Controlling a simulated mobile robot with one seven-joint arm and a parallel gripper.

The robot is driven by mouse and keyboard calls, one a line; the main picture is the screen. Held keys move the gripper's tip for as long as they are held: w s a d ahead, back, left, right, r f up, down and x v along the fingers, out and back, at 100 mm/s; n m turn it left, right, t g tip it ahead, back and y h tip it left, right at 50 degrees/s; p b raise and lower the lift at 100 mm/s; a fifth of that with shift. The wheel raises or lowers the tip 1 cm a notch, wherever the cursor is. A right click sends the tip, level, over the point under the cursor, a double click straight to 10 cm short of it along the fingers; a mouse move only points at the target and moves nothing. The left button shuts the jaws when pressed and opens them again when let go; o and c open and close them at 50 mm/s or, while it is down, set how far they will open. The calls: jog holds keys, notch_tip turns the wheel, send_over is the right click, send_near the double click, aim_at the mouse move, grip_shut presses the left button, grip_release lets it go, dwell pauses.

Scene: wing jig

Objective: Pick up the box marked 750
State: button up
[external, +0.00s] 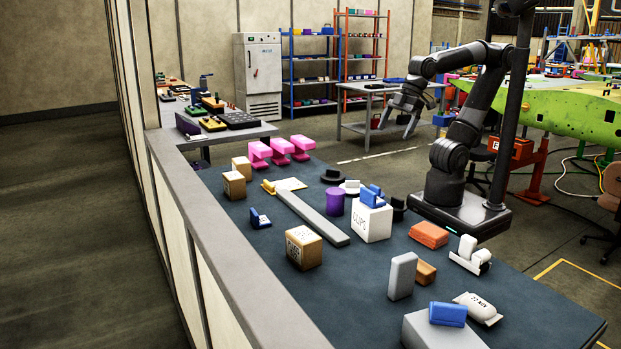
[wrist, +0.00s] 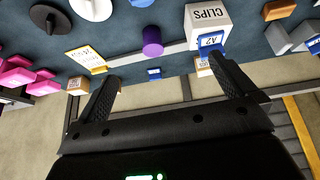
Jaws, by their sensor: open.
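I cannot read a clear 750 on any box. A tan cardboard box (external: 304,247) with dark lettering too small to read surely stands at the table's left front. Two smaller tan boxes, one nearer (external: 235,185) and one behind it (external: 241,166), stand by the left wall edge. In the wrist view a tan box (wrist: 78,87) shows beyond the left finger and another (wrist: 202,66) near the right finger; I cannot tell which these are. My gripper (external: 397,128) is open, empty and raised, well apart from the boxes; its spread fingers also show in the wrist view (wrist: 168,90).
A white CLIPS box (external: 371,219) with a blue piece on top, a purple cylinder (external: 334,202) and a long grey bar (external: 312,218) occupy the table's middle. Pink pieces (external: 280,150) sit at the back. A raised wall edge (external: 225,247) runs along the left.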

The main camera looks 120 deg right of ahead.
jog(key=w+d+r, duration=0.3)
jog(key=w+d, duration=0.4)
jog(key=w, duration=0.7)
jog(key=m+g, duration=0.1)
send_over(244, 160)
jog(key=s, duration=0.2)
notch_tip(244, 160, down, 17)
jog(key=x, duration=0.5)
jog(key=shift+s+a+f, duration=0.1)
jog(key=shift+f, duration=0.25)
jog(key=shift+s+x, duration=0.2)
jog(key=shift+x, duration=2.45)
jog(key=shift+c, duration=0.6)
jog(key=c, duration=1)
